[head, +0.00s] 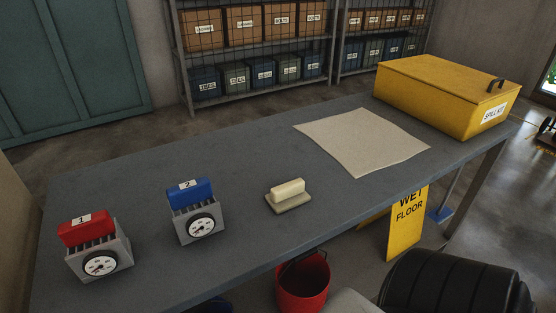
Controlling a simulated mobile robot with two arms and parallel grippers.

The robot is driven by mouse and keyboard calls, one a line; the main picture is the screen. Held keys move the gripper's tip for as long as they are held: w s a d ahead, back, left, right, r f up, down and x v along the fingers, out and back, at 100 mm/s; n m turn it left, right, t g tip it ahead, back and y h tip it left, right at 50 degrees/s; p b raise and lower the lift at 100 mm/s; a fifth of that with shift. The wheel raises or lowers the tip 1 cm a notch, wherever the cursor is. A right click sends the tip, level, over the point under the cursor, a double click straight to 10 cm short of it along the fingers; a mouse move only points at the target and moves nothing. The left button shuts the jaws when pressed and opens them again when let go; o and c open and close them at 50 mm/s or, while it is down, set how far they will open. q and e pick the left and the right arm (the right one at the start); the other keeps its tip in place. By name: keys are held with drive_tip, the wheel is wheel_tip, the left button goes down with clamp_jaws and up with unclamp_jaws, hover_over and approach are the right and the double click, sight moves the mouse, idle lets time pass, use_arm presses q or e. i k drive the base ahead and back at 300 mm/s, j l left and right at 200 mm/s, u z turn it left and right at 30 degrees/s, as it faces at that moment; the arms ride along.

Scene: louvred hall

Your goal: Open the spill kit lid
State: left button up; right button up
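The yellow spill kit (425,105) is a box at the far right end of the grey table. Its flat yellow lid (430,77) lies shut on top. A small black handle (496,84) stands up on the lid near its right edge. A white label on the side facing me reads SPILL KIT. Neither of my grippers shows in the head view, so nothing is seen touching the box.
The table (245,160) holds a beige sheet (362,141) beside the kit, a cream block (288,190) on a base, a blue-topped gauge (195,212) and a red-topped gauge (95,247). A red bucket (303,283) and yellow wet-floor sign (405,228) stand below.

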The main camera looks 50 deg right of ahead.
sight(477, 87)
drive_tip(key=z, duration=2.5)
